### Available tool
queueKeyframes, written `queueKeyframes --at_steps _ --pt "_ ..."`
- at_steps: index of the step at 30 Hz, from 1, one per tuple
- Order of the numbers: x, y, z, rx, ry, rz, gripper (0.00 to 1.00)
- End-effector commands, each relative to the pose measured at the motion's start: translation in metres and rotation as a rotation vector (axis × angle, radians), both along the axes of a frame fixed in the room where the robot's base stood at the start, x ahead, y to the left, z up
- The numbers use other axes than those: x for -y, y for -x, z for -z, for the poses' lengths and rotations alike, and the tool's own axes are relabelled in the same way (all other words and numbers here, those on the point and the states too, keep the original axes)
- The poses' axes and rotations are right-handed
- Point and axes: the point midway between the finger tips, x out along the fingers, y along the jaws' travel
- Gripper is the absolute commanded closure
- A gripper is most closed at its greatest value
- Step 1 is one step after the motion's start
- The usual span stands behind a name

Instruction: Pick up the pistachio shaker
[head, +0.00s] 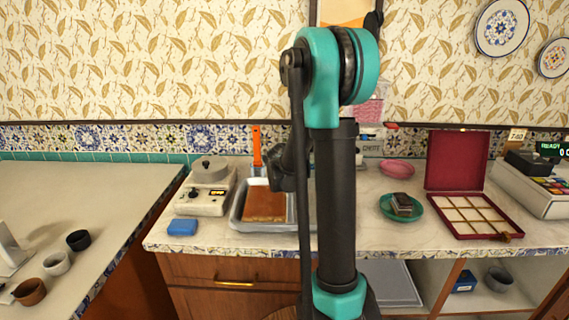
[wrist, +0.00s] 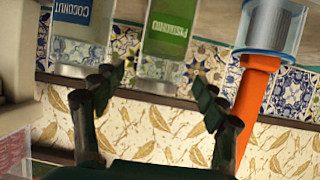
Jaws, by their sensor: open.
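The pistachio shaker (wrist: 170,32), with a green label, is at the top middle of the wrist view, which looks upside down. In the head view my arm hides the shaker and the gripper.
The coconut shaker (wrist: 84,22) stands close beside the pistachio one. An orange-handled tool (wrist: 256,95) is on the other side. The head view shows a baking tray (head: 236,217), a blue sponge (head: 182,227), a green plate (head: 385,208) and an open red box (head: 457,160).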

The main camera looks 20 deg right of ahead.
Motion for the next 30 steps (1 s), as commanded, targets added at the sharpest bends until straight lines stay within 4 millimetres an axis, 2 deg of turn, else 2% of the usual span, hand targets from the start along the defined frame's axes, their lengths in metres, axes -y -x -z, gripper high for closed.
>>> queueKeyframes --at_steps 3,9,17,20,30 --pt "0.007 -0.014 0.008 0.000 -0.001 0.001 0.28" --pt "0.012 -0.031 0.014 0.000 0.000 0.000 0.28" --pt "0.012 -0.032 0.015 0.000 0.000 0.000 0.28" --pt "0.012 -0.032 0.015 0.000 0.000 0.000 0.38" --pt "0.012 -0.032 0.015 0.000 0.000 0.000 0.80"
